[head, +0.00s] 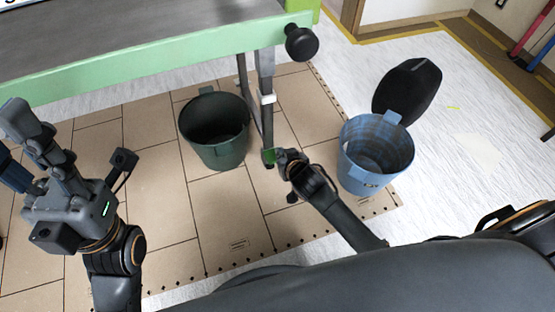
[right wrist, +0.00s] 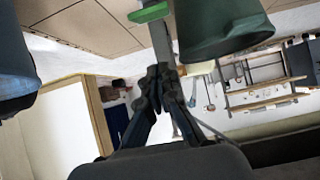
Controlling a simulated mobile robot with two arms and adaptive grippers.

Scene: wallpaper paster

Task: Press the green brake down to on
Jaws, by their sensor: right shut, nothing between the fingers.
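The green brake (head: 269,156) is a small green pedal low on the grey leg of the green machine, near the floor boards. It also shows upside down at the top of the right wrist view (right wrist: 149,12). My right gripper (head: 284,157) is shut and empty, its tips just right of the brake in the head view. In the right wrist view its closed fingertips (right wrist: 161,73) sit below the green pedal in the picture, with a gap between. The fingers partly cover the brake's right side. My left gripper (head: 28,122) is at the far left, away from the brake; its finger state is unclear.
A dark green bucket (head: 215,140) stands left of the leg, and a blue bucket (head: 368,165) stands close right of my right gripper. A black object (head: 408,90) is behind it. The green-edged machine table (head: 140,70) overhangs above. Floor boards in front are clear.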

